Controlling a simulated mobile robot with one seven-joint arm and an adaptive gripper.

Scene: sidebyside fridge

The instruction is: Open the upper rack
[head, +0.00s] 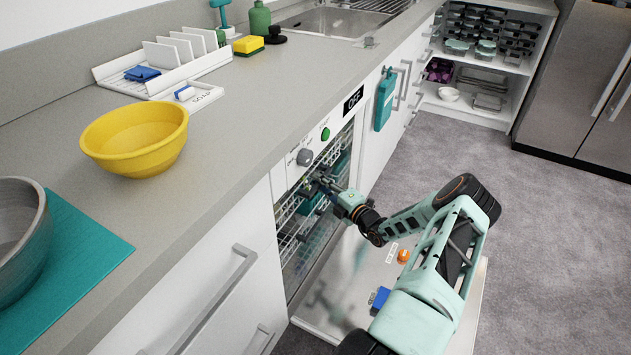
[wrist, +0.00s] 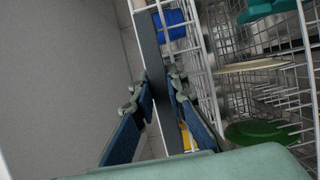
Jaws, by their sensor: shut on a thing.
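The dishwasher (head: 283,180) is open, its door (head: 400,285) folded down flat. The upper rack (head: 289,208) is a white wire basket in the upper part of the opening. My gripper (head: 322,183) is at the rack's front. In the wrist view, my gripper (wrist: 161,90) has one finger on each side of a grey bar (wrist: 150,48) along the front of the wire rack (wrist: 200,55) and is shut on it. The fingers partly hide the bar. A blue cup (wrist: 172,24) and a green dish (wrist: 255,132) show among the wires.
A counter (head: 235,115) runs above the dishwasher, with a yellow bowl (head: 137,138) on it. An orange item (head: 403,256) and a blue item (head: 380,298) lie on the lowered door. Carpeted floor (head: 480,165) to the right is clear.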

